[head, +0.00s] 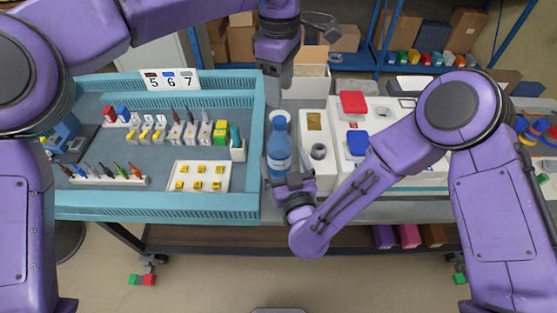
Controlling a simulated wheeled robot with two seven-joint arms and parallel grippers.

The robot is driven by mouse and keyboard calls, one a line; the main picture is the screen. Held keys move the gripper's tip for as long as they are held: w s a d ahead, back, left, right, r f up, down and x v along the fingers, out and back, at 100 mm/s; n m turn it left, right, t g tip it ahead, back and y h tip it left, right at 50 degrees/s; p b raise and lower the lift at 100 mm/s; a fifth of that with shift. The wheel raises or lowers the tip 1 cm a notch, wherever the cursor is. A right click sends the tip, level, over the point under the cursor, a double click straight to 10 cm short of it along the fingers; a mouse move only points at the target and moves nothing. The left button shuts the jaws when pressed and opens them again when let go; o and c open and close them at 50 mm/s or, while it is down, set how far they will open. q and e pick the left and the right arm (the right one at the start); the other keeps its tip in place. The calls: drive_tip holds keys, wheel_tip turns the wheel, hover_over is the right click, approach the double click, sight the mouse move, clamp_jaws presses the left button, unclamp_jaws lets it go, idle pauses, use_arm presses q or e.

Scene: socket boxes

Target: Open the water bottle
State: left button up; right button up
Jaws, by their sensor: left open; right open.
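The blue water bottle (279,153) stands upright beside the right wall of the teal tray. I cannot tell whether the fingers touch the bottle.
The teal tray (158,217) on the left holds several sockets, plugs and small tools. A card reading 5 6 7 (171,80) stands at its back. White boxes with a red button (353,103) and a blue button (358,143) stand to the right. Shelves with cardboard boxes (462,30) are behind.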

use_arm(q)
drive_tip(key=shift+w+d, duration=0.1)
drive_tip(key=shift+d, duration=0.05)
use_arm(e)
drive_tip(key=x, duration=0.5)
drive_tip(key=shift+w+d, duration=0.15)
drive_tip(key=shift+w, duration=0.05)
drive_tip(key=shift+w+a, duration=0.25)
drive_tip(key=shift+w, duration=0.35)
